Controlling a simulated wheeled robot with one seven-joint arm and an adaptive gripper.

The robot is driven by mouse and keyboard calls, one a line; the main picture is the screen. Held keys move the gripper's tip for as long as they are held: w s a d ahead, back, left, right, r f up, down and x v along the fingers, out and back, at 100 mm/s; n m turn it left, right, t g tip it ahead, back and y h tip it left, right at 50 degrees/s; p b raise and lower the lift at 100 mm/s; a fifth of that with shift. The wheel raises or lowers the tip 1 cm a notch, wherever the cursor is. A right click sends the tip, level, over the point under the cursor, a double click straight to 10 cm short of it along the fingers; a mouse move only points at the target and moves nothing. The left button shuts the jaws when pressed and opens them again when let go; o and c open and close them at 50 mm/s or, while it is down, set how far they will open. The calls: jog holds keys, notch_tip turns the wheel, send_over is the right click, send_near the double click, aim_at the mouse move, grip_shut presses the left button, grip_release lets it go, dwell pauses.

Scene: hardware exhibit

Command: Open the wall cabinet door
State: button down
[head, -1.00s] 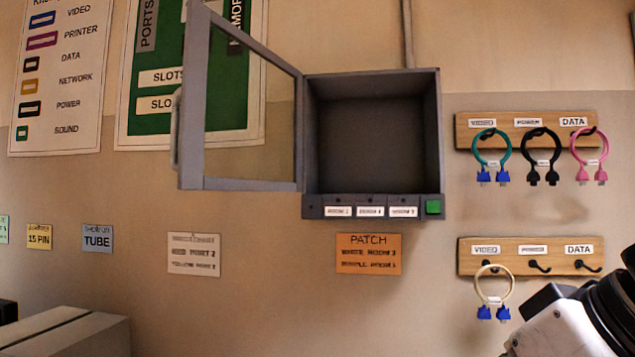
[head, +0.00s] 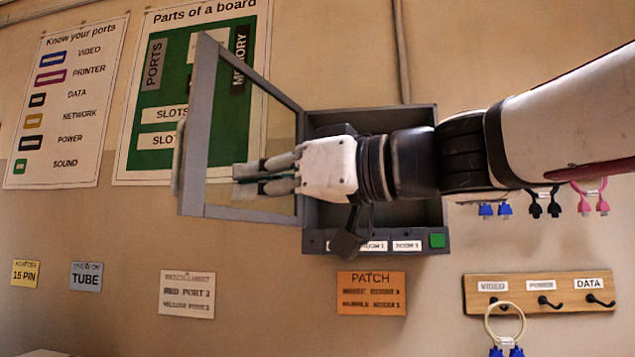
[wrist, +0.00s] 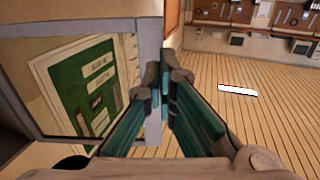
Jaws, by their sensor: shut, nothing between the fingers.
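The wall cabinet (head: 372,122) is a grey box on the wall in the head view. Its glazed, grey-framed door (head: 200,120) stands swung open to the left, with a handle at its far left edge. My gripper (head: 238,180) is shut and empty, pointing left in front of the cabinet and overlapping the door glass in the picture. My arm hides most of the cabinet's inside. In the wrist view the shut fingers (wrist: 168,78) appear beside the door's frame edge (wrist: 150,60); I cannot tell whether they touch it.
A green button (head: 437,241) and labels line the cabinet's lower edge. Cables hang on hooks at the right, partly behind my arm; a lower hook board (head: 540,306) holds a cream cable (head: 489,325). Posters hang at the left. The wrist view shows open plank floor (wrist: 230,120).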

aim_at(187, 191)
jog(key=p+x, duration=0.3)
jog(key=x, duration=0.5)
jog(key=shift+w+a, duration=0.15)
jog(key=shift+a, duration=0.2)
jog(key=shift+a, duration=0.1)
